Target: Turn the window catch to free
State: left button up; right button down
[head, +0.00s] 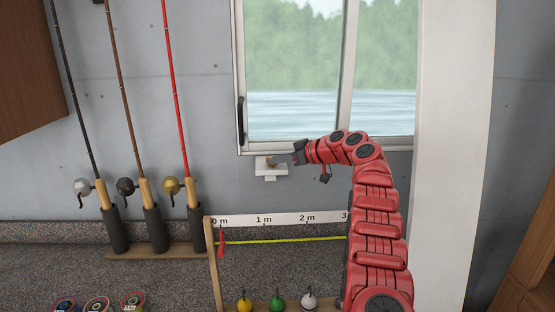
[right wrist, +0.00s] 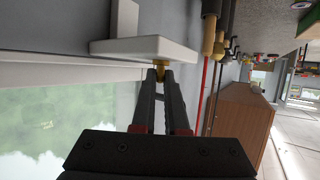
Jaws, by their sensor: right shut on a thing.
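The window catch (head: 268,166) is a small white fitting on the wall just under the lower left part of the window frame (head: 300,150). In the right wrist view its white plate (right wrist: 150,48) runs across the top, with a small brass-coloured piece (right wrist: 160,65) at its edge. My right gripper (head: 291,160) reaches in from the right at the catch. In the right wrist view my right gripper (right wrist: 160,80) has its fingertips together on the brass-coloured piece. The fingers hide part of it, so its exact turn angle cannot be told. My left gripper is not in view.
Fishing rods stand in a wooden rack (head: 155,250) at the left. A measuring board (head: 285,219) with a yellow tape (head: 290,240) and several coloured floats stands below the catch. The window has a black handle (head: 241,120). A white post (head: 450,150) rises at the right.

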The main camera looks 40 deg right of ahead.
jog(key=shift+f, duration=0.1)
jog(key=c, duration=0.9)
grip_release()
jog(key=shift+c, duration=0.2)
jog(key=shift+s, duration=0.2)
jog(key=b+v, duration=0.2)
jog(key=shift+s+d+f+b, duration=0.1)
jog(key=shift+s+d+b, duration=0.1)
jog(key=shift+b, duration=0.1)
jog(key=b+v, duration=0.2)
jog(key=v, duration=1.2)
jog(key=shift+s+r+b, duration=0.3)
jog(key=shift+r+b, duration=0.05)
